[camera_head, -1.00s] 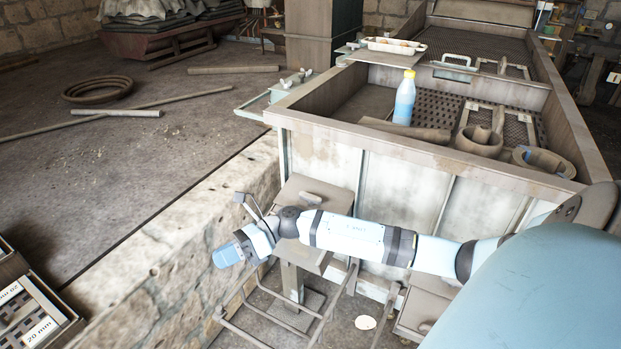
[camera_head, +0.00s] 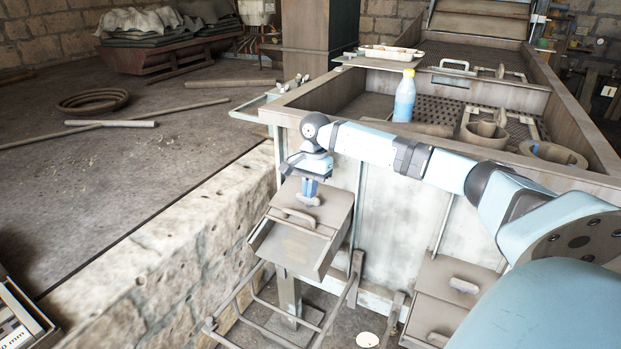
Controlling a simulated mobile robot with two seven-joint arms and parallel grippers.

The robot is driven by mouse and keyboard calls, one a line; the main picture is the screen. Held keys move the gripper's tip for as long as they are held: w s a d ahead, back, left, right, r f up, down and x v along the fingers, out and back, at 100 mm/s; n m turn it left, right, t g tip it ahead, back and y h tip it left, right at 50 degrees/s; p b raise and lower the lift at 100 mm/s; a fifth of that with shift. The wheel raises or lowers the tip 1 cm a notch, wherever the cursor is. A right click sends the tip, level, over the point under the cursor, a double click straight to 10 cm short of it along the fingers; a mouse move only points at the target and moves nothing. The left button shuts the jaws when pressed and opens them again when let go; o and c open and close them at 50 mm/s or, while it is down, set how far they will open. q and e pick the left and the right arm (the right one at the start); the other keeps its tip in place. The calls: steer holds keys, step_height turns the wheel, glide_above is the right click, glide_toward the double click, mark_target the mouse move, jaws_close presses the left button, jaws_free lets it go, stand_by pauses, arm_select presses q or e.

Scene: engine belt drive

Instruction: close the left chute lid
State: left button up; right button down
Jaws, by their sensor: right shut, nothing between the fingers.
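The left chute (camera_head: 288,247) sticks out from the front wall of the big screening box, low in the middle of the view. Its lid (camera_head: 334,208) is a flat brown plate with a bar handle (camera_head: 298,217) at its front edge. The front part of the trough shows uncovered below the handle. My right gripper (camera_head: 308,200) points down over the lid, just behind the handle, shut and empty. I cannot tell whether its tips touch the lid. My left gripper is not in view.
A second chute (camera_head: 437,308) with a handle stands to the right. The box rim (camera_head: 285,115) is close behind my right arm. A blue bottle (camera_head: 404,98) and rings are inside the box. A stone wall edge (camera_head: 150,250) runs on the left. A metal frame (camera_head: 240,318) stands below.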

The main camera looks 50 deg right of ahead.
mark_target(308, 203)
steer(key=shift+a+f, duration=0.2)
steer(key=shift+f, duration=0.8)
steer(key=shift+a+f, duration=0.2)
steer(key=shift+f, duration=0.8)
arm_select(q)
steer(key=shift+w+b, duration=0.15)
steer(key=shift+b, duration=0.25)
arm_select(e)
steer(key=s+a+f, duration=0.2)
steer(key=a, duration=0.7)
steer(key=shift+s+f, duration=0.4)
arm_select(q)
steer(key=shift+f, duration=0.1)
arm_select(e)
steer(key=shift+r, duration=0.1)
arm_select(q)
steer(key=p, duration=0.1)
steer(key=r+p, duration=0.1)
steer(key=p, duration=0.1)
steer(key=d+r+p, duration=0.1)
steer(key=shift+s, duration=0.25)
arm_select(e)
step_height(308, 203, up, 10)
steer(key=d, duration=0.1)
steer(key=shift+w+d, duration=0.25)
steer(key=shift+d, duration=0.05)
